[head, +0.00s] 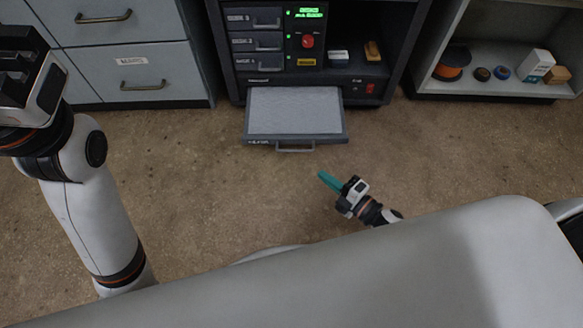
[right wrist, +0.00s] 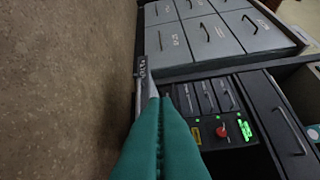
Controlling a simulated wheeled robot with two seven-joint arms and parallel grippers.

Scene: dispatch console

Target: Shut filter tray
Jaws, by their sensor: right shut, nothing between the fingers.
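The filter tray (head: 297,112) is pulled out from the bottom of the console (head: 310,50), with its pale flat top showing and a bar handle on its front. My right gripper (head: 321,175) has teal fingers, shut and empty, below and slightly right of the tray front, apart from it in the head view. In the right wrist view the shut fingers (right wrist: 163,103) point towards the console, and the tray (right wrist: 149,82) shows edge-on, partly hidden behind them. The body of my left gripper (head: 35,85) is at the upper left; its fingers do not show.
The console face has several small drawers, a red knob (head: 308,41) and a green display. Grey drawers (head: 135,72) stand to the left. An open shelf (head: 490,82) on the right holds an orange-and-black spool and small boxes. The brown floor before the tray is clear.

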